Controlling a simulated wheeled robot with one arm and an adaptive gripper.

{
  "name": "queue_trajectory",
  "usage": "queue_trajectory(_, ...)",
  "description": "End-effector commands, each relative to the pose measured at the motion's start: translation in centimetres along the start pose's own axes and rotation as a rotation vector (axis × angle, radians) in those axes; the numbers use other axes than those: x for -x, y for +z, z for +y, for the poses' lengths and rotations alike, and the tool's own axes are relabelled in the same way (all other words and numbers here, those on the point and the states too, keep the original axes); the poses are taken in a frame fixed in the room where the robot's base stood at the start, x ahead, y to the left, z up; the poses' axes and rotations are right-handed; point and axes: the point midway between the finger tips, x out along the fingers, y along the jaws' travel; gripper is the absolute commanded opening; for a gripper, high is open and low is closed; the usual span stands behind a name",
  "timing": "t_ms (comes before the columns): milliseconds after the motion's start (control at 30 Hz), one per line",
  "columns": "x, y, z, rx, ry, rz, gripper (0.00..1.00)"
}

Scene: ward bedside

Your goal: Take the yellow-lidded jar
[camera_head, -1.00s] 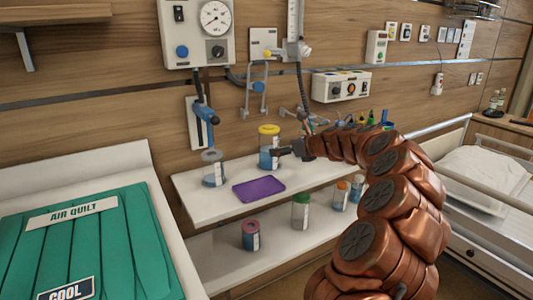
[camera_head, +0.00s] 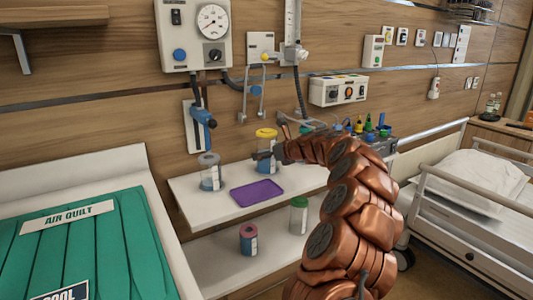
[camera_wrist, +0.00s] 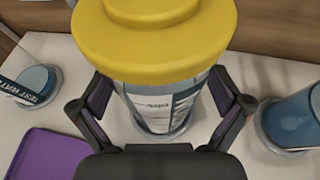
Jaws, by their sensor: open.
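The yellow-lidded jar (camera_head: 266,134) stands upright on the upper white shelf, against the wood wall. In the wrist view its wide yellow lid (camera_wrist: 153,45) fills the top middle, above a clear body with a white label. My gripper (camera_head: 262,156) is at the jar in the head view, partly merging with it. In the wrist view my gripper (camera_wrist: 163,112) is open, with one dark finger on each side of the jar's body. A small gap seems to show beside each finger; contact cannot be told for sure.
A grey-lidded jar (camera_head: 210,172) and a purple tray (camera_head: 257,192) share the shelf. Another blue-filled container (camera_wrist: 297,115) stands close to my right finger. Green-lidded (camera_head: 299,214) and pink-lidded (camera_head: 248,238) jars stand on the lower shelf. A bed (camera_head: 480,215) is at right.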

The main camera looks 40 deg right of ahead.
Motion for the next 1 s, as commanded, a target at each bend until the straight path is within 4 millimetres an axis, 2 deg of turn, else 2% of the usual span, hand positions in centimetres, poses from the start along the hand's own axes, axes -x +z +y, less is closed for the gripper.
queue_trajectory(67, 0.01, 0.00, 0.02, 0.000, 0.000, 0.000, 0.98)
queue_trajectory(800, -0.01, -0.06, 0.03, 0.000, 0.001, 0.001, 0.21)
queue_trajectory(1000, 0.00, -0.02, 0.03, 0.000, 0.001, 0.000, 0.19)
